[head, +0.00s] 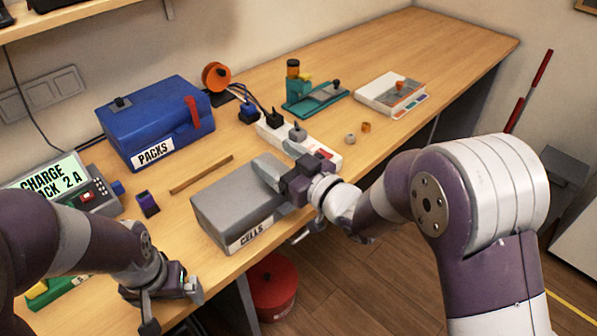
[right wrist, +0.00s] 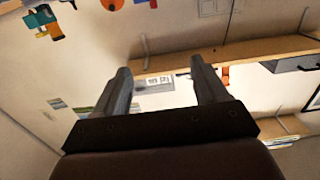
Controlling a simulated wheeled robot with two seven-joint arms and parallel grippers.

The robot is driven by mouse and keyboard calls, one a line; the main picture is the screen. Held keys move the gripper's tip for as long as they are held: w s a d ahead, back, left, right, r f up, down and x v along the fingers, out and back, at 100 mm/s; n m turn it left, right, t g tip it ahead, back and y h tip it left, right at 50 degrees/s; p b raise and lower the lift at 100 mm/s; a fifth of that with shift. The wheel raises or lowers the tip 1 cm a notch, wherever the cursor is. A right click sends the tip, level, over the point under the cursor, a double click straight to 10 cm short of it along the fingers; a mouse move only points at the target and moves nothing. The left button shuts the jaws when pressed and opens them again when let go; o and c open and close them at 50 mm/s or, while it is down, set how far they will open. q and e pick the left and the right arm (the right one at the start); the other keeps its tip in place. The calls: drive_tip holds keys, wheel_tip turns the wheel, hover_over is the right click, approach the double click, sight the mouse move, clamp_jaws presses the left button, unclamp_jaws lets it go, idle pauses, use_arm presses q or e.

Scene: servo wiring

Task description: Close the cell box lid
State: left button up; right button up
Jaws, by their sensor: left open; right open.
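The grey cell box (head: 222,222), labelled CELLS, stands near the table's front edge in the head view. Its grey lid (head: 232,188) looks flat across the top, but my gripper hides its right part, so I cannot tell whether it sits fully down. My right gripper (head: 279,162) is at the box's right end, over or against the top; contact is unclear. Its two fingers stand apart with nothing between them in the right wrist view (right wrist: 162,82). My left gripper (head: 174,310) is open and empty near the front edge at the lower left, apart from the box.
A blue PACKS box (head: 155,122) stands behind, with a charger (head: 75,190) to its left. A power strip (head: 298,146) with plugs lies just behind my right gripper. A wooden strip (head: 201,174) and a small purple holder (head: 148,205) lie left of the cell box. A red bin (head: 273,290) stands below.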

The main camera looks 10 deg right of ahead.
use_arm(q)
drive_tip(key=shift+r, duration=0.2)
use_arm(e)
drive_tip(key=shift+v, duration=2.7)
drive_tip(key=shift+f, duration=0.15)
use_arm(q)
drive_tip(key=shift+r+p, duration=0.15)
drive_tip(key=shift+p, duration=0.15)
use_arm(e)
drive_tip(key=v, duration=1.2)
drive_tip(key=shift+s+d, duration=0.15)
drive_tip(key=shift+s, duration=0.15)
drive_tip(key=shift+f, duration=0.1)
